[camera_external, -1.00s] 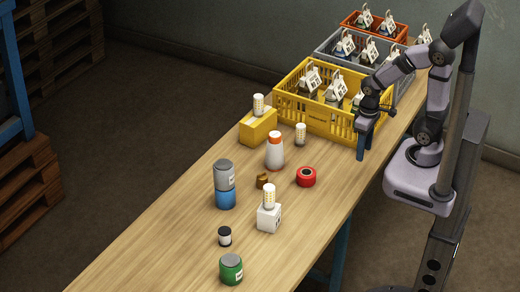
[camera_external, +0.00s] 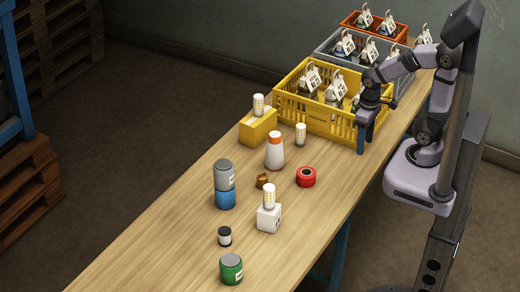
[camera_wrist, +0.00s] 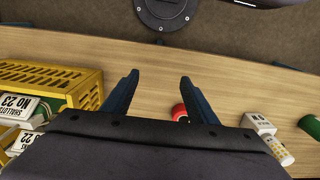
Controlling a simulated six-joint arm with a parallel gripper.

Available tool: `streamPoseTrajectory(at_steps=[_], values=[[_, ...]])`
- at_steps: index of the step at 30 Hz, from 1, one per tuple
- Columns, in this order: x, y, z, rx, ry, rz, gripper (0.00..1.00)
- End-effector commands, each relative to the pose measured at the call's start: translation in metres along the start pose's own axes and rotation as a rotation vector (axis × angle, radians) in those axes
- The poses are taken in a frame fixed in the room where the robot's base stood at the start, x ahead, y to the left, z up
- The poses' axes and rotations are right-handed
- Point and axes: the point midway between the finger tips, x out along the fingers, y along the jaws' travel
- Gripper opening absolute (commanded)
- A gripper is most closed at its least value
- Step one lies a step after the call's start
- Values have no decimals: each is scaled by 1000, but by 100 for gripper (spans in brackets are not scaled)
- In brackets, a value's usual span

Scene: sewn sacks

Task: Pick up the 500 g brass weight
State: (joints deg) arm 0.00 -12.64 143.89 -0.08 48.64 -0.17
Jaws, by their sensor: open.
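A small brown-gold piece (camera_external: 262,181), which looks like the brass weight, sits on the wooden table in the outside view, left of the red tape roll. Its marking is too small to read. My gripper (camera_external: 366,138) is beside the right end of the yellow crate, well to the right of and farther back than the weight. In the wrist view my gripper (camera_wrist: 159,78) is open, with bare table between its fingers. The weight cannot be seen in the wrist view.
Around the weight stand a red tape roll (camera_external: 306,177), a white bottle with orange cap (camera_external: 275,155), a blue-grey can stack (camera_external: 225,185) and a white box with a bulb (camera_external: 269,217). The yellow crate (camera_external: 315,118) holds tagged sacks.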

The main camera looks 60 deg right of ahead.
Motion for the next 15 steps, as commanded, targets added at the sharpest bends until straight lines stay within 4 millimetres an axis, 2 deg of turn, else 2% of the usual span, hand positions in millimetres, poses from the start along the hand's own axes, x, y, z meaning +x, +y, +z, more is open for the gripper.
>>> streamPoseTrajectory(at_steps=[3,10,15], values=[[-21,0,-1,0,6,0,53],[1,18,-4,-266,-67,152,53],[15,36,-21,-544,-130,321,53]])
